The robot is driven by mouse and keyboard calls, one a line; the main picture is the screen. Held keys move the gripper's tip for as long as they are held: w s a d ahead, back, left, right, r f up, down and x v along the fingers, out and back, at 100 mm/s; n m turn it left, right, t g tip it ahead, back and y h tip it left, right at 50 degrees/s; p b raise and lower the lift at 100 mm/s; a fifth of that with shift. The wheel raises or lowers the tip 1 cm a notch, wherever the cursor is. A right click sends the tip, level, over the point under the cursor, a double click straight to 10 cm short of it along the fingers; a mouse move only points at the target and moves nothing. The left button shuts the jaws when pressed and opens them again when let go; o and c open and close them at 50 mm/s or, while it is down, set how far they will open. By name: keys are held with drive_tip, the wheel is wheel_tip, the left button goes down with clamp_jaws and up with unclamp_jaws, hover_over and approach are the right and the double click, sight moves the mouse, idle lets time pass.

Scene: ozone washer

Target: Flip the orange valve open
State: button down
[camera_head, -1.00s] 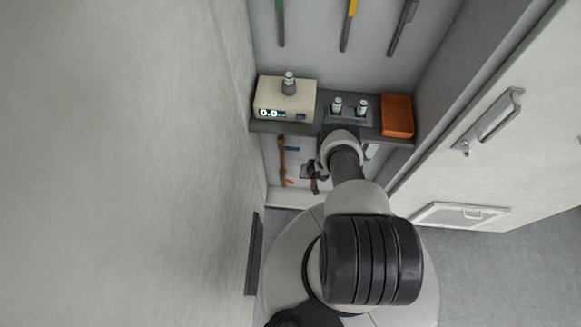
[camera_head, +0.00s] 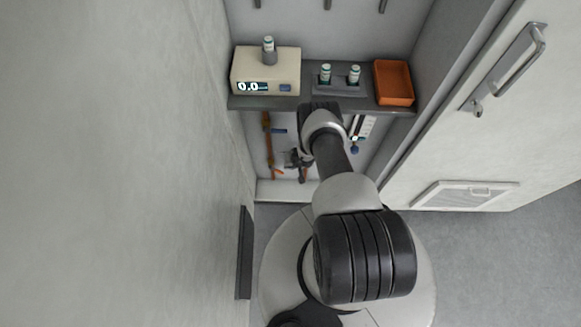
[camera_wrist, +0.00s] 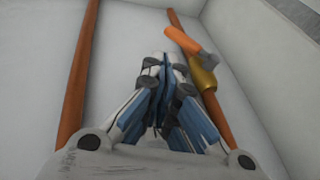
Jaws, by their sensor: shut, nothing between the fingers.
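The orange valve handle (camera_wrist: 184,41) shows in the wrist view at the upper middle. It slants across the right-hand copper pipe, up and to the left from a brass valve body (camera_wrist: 203,77). My gripper (camera_wrist: 165,64) is shut and empty, its fingertips just left of the brass body and below the handle in the picture. I cannot tell whether it touches either.
A second copper pipe (camera_wrist: 80,85) runs up the left of the wrist view. Above, a grey shelf (camera_head: 240,103) carries a beige meter (camera_head: 265,72), a vial rack (camera_head: 339,90) and an orange tray (camera_head: 394,84). A wall is close on the left, a white door on the right.

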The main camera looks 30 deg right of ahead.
sight(276, 170)
drive_tip(key=shift+w+a+f+b, duration=0.5)
drive_tip(key=shift+a+f+b, duration=0.15)
drive_tip(key=shift+f+b, duration=0.2)
drive_tip(key=shift+w+a+f+b, duration=0.45)
drive_tip(key=shift+a+f+b, duration=0.25)
drive_tip(key=shift+b, duration=0.25)
drive_tip(key=shift+d, duration=0.1)
drive_tip(key=shift+s+f+p, duration=0.1)
drive_tip(key=shift+f+p, duration=0.25)
drive_tip(key=shift+p, duration=0.4)
